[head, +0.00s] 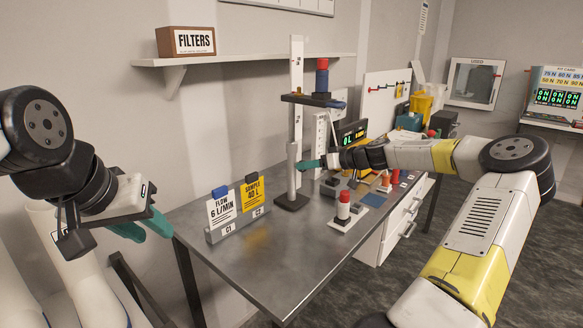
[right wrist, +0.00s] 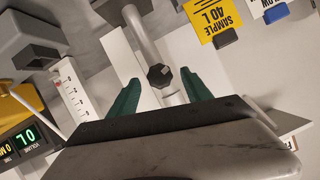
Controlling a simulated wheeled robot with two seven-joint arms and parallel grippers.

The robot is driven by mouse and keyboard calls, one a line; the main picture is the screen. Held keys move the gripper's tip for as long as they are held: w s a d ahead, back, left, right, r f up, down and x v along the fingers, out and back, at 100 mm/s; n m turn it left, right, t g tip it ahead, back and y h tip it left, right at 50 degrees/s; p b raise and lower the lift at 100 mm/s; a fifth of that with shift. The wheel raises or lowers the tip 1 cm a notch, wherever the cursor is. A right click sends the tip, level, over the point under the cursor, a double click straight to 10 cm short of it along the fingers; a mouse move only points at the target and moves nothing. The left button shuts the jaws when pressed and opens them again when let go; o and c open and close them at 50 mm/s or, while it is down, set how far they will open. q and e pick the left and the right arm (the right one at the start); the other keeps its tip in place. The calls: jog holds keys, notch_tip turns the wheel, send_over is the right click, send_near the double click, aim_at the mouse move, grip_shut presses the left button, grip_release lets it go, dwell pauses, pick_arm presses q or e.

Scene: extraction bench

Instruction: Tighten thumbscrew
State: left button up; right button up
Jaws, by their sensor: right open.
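The thumbscrew, a black lobed knob (right wrist: 160,75), sits on the side of a pale upright post (head: 296,100) in the right wrist view. My right gripper (right wrist: 158,93) is open, its two teal fingers on either side of the knob with gaps to both. In the head view my right gripper (head: 312,163) reaches in from the right beside the post, and the knob cannot be made out there. My left gripper (head: 150,231) is at the left, off the bench's front left corner, its teal fingers apart and empty.
The metal bench (head: 280,250) has clear room at its front. A sign holder (head: 237,228) with white and yellow cards stands left of the post. A red-capped piece (head: 344,205) stands to the right. A red-and-blue filter head (head: 321,78) sits on the arm above my right gripper.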

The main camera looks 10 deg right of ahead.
jog(key=shift+x, duration=1.3)
grip_shut()
